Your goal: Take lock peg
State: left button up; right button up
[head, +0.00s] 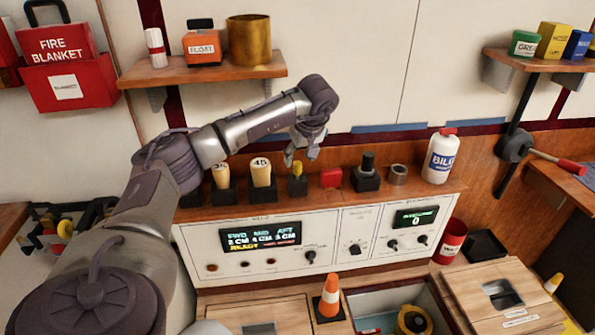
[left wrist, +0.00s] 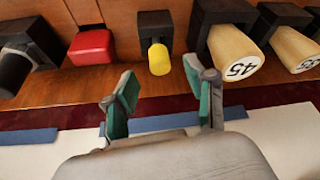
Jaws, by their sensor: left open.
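A short yellow peg (head: 296,169), which I take to be the lock peg, stands in a small black holder (head: 298,187) on the wooden shelf. It also shows in the left wrist view (left wrist: 159,60), seen from above with its black holder (left wrist: 154,24). My left gripper (head: 304,152) is open and empty just above the yellow peg. In the left wrist view, its two green-padded fingertips (left wrist: 163,98) lie on either side of the peg's line, apart from it. My right gripper is not in view.
Wooden pegs marked 45 (head: 261,172) and another number (head: 221,175) stand left of the yellow peg. A red block (head: 331,178), a black knobbed piece (head: 367,165) and a tape roll (head: 397,173) sit to its right. The control panel (head: 330,236) is below the shelf.

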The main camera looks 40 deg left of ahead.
aim_at(299, 164)
pick_arm(q)
jog(key=x, duration=0.3)
jog(key=p+x, duration=0.1)
jog(key=x, duration=0.1)
jog(key=shift+s+d+f, duration=0.1)
jog(key=shift+d+f, duration=0.1)
jog(key=shift+f, duration=0.2)
jog(key=shift+r, duration=0.1)
grip_shut()
